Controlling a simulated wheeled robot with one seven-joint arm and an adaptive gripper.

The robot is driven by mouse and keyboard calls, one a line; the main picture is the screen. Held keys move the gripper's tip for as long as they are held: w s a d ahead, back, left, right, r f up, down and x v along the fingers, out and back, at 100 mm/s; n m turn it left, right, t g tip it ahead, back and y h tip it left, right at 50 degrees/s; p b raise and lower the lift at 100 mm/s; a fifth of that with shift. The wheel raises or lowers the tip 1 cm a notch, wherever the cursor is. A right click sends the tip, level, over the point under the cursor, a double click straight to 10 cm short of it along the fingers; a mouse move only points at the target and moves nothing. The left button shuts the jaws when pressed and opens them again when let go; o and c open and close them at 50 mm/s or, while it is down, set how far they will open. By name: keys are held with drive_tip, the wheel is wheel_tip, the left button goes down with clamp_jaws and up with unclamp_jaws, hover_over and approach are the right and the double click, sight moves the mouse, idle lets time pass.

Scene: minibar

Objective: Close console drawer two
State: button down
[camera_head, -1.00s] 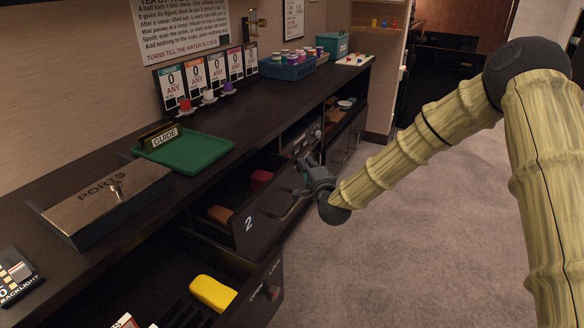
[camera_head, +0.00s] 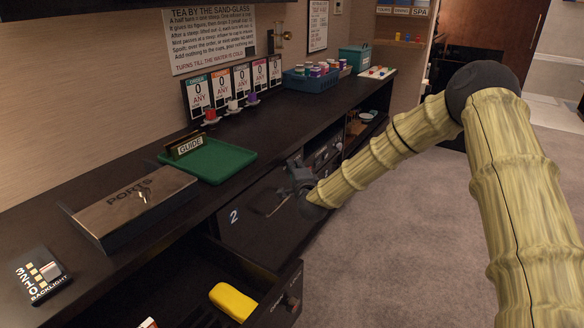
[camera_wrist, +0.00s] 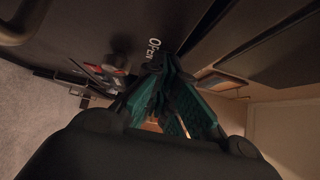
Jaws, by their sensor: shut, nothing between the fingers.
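Console drawer two (camera_head: 250,222), a dark front marked with a white 2, looks pushed in level with the console front in the head view. Its inside no longer shows. Its bar handle (camera_head: 272,207) is partly hidden by my gripper. My gripper (camera_head: 298,178) is at the right part of this front, close to or against it; I cannot tell if it touches. In the wrist view my gripper (camera_wrist: 160,78) has its teal-padded fingers together and empty, close to a dark panel (camera_wrist: 95,25) marked OPEN.
A nearer drawer (camera_head: 262,315) stands open with a yellow object (camera_head: 232,301) inside. On the counter are a PORTS box (camera_head: 135,205), a green tray (camera_head: 215,160) and a blue basket (camera_head: 312,82). Carpet (camera_head: 390,240) lies clear to the right.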

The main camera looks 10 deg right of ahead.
drive_tip(key=shift+w+a+r, duration=0.1)
drive_tip(key=shift+a+r, duration=0.1)
